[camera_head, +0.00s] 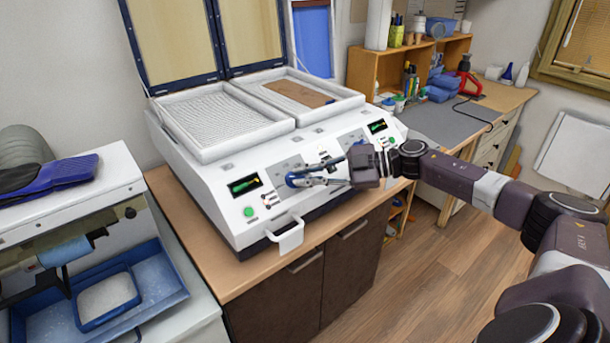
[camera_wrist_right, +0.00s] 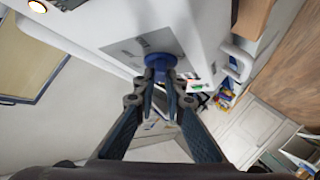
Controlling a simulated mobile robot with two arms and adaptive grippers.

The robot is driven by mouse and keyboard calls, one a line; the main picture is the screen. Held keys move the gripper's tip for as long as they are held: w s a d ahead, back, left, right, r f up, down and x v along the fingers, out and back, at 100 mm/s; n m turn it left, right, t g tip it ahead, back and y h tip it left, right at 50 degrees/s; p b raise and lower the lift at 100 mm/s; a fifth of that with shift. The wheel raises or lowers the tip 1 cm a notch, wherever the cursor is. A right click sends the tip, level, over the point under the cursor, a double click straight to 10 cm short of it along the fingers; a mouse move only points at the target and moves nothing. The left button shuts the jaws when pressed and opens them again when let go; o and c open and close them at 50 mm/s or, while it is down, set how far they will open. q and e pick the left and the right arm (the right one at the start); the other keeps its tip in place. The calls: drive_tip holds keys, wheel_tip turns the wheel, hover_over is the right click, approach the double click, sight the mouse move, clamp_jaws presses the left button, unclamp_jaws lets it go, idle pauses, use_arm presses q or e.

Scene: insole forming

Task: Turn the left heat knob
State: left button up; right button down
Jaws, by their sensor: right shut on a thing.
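The white forming machine (camera_head: 225,185) stands on a wooden-topped cabinet in the head view. Its front panel carries two displays and a green button on the left side. The left heat knob is blue and shows in the right wrist view (camera_wrist_right: 160,63), on a grey plate. My right gripper (camera_head: 291,180) reaches in from the right to the left part of the panel. In the right wrist view its fingertips (camera_wrist_right: 161,77) are shut on the blue knob. The gripper partly hides the knob in the head view. My left gripper is not in view.
Two white trays (camera_head: 222,117) sit on top of the machine, with a brown sheet (camera_head: 297,94) in the right one. A white handle (camera_head: 287,237) sticks out at the front. A blue tray (camera_head: 150,279) stands at left. Wooden floor (camera_head: 450,262) lies open at right.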

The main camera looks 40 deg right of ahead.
drive_tip(key=n+g, duration=0.1)
drive_tip(key=n+g+p, duration=0.1)
drive_tip(key=n, duration=0.1)
drive_tip(key=shift+w+r+n+g, duration=0.25)
drive_tip(key=shift+r+n+g, duration=0.05)
drive_tip(key=shift+r+g, duration=0.1)
drive_tip(key=shift+f+n+g+p, duration=0.15)
drive_tip(key=shift+n+g+p, duration=0.25)
drive_tip(key=shift+n+g, duration=0.5)
drive_tip(key=shift+n, duration=0.3)
drive_tip(key=c, duration=2)
unclamp_jaws()
drive_tip(key=shift+d, duration=0.2)
drive_tip(key=v, duration=1.1)
drive_tip(key=shift+s+r, duration=0.1)
drive_tip(key=shift+r, duration=0.35)
